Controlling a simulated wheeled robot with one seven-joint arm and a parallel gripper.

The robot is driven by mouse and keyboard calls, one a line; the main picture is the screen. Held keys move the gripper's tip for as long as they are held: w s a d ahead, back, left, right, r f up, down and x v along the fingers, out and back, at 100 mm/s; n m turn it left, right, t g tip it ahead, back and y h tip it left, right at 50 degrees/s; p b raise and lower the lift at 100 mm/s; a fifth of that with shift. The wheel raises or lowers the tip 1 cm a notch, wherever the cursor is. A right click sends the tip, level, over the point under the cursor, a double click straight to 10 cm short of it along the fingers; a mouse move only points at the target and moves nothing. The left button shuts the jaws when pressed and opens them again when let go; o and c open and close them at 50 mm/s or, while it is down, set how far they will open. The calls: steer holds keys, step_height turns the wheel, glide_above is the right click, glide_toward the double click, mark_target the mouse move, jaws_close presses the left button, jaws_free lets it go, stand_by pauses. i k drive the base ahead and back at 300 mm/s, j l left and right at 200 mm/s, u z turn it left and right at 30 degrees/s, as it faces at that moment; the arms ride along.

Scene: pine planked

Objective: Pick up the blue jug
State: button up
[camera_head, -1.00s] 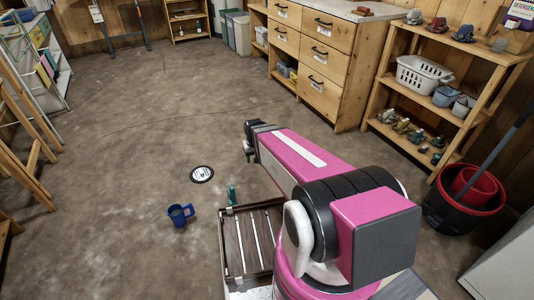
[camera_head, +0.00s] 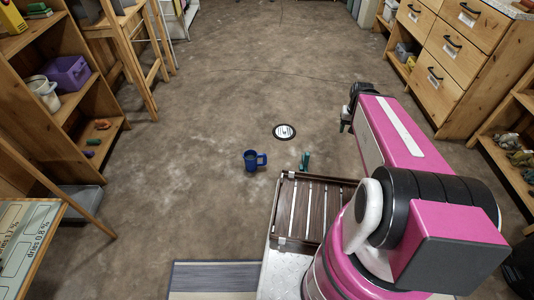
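The blue jug (camera_head: 251,161) stands upright on the brown floor, just left of the middle of the view, with its handle to the right. My gripper (camera_head: 345,127) is at the far end of my pink arm, up and to the right of the jug and well apart from it. The fingers are small and dark here, and I cannot tell whether they are open or shut. Nothing hides the jug.
A small teal object (camera_head: 305,161) stands on the floor right of the jug. Wooden shelves (camera_head: 75,110) line the left and drawers (camera_head: 455,65) the right.

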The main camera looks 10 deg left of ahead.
mark_target(250, 156)
steer(key=u, duration=1.15)
